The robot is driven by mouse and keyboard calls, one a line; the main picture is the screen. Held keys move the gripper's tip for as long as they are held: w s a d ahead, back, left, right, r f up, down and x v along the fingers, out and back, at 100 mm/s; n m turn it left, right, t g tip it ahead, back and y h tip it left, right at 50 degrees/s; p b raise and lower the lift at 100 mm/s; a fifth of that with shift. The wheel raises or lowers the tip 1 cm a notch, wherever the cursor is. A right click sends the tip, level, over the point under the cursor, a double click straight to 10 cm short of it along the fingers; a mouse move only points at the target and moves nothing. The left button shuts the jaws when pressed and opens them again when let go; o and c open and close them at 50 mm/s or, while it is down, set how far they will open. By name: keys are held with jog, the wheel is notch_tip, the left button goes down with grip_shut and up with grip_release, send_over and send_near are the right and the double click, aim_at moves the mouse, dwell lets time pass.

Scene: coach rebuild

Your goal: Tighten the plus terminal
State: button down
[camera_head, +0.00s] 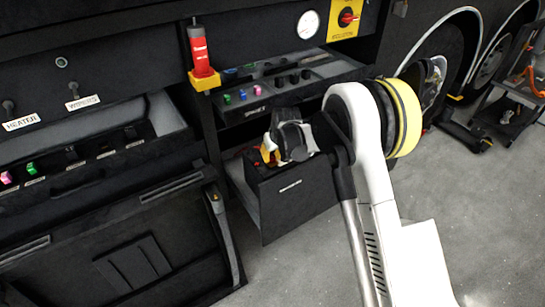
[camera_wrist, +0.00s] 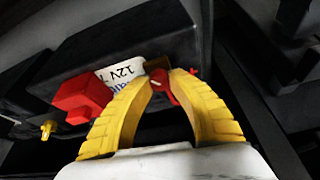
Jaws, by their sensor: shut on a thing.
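A red block (camera_wrist: 84,97), perhaps a terminal cover, sits left of the fingers. In the head view my gripper (camera_head: 268,154) reaches into an open black drawer (camera_head: 300,205), and the battery cannot be made out there.
A brass-coloured post (camera_wrist: 47,129) stands left of the red block. Above the drawer is a pulled-out tray (camera_head: 290,85) with coloured switches. A red cylinder (camera_head: 199,52) on a yellow base stands left of it. Grey floor (camera_head: 290,265) is clear in front.

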jog(key=m, duration=0.2)
jog(key=m+h, duration=0.1)
jog(key=m, duration=0.1)
jog(key=shift+a+h, duration=0.15)
jog(key=shift+h, duration=0.15)
jog(key=shift+m+h, duration=0.6)
jog(key=shift+m, duration=1)
jog(key=c, duration=1.1)
grip_release()
jog(key=shift+c, duration=0.2)
jog(key=v, duration=1.2)
jog(key=shift+s+f, duration=0.1)
